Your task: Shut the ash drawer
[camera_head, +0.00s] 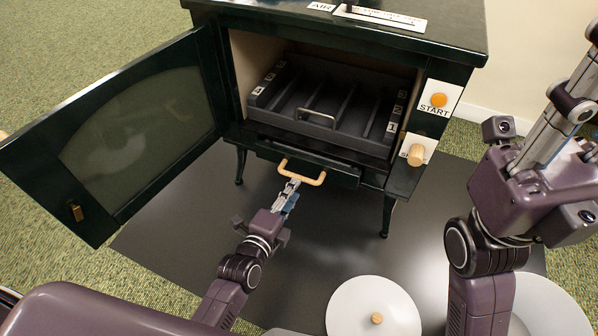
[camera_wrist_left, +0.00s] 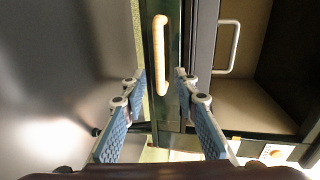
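The ash drawer (camera_head: 341,176) is the low dark front under the stove's firebox, with a pale wooden bar handle (camera_head: 301,173). Its top edge shows, so it seems to stand slightly out. In the left wrist view the handle (camera_wrist_left: 160,55) lies ahead, between the lines of my fingers. My left gripper (camera_head: 289,188) is just in front of the handle; in the wrist view its fingers (camera_wrist_left: 161,76) are apart with nothing between them. Contact with the handle cannot be told. My right gripper (camera_head: 575,100) is raised at the right, partly cut off by the frame.
The stove door (camera_head: 130,135) stands wide open at the left. A dark tray (camera_head: 345,105) with a metal handle sits in the firebox. A START button (camera_head: 439,100) and wooden knob (camera_head: 416,155) are at the right. A white round lid (camera_head: 350,310) lies in front.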

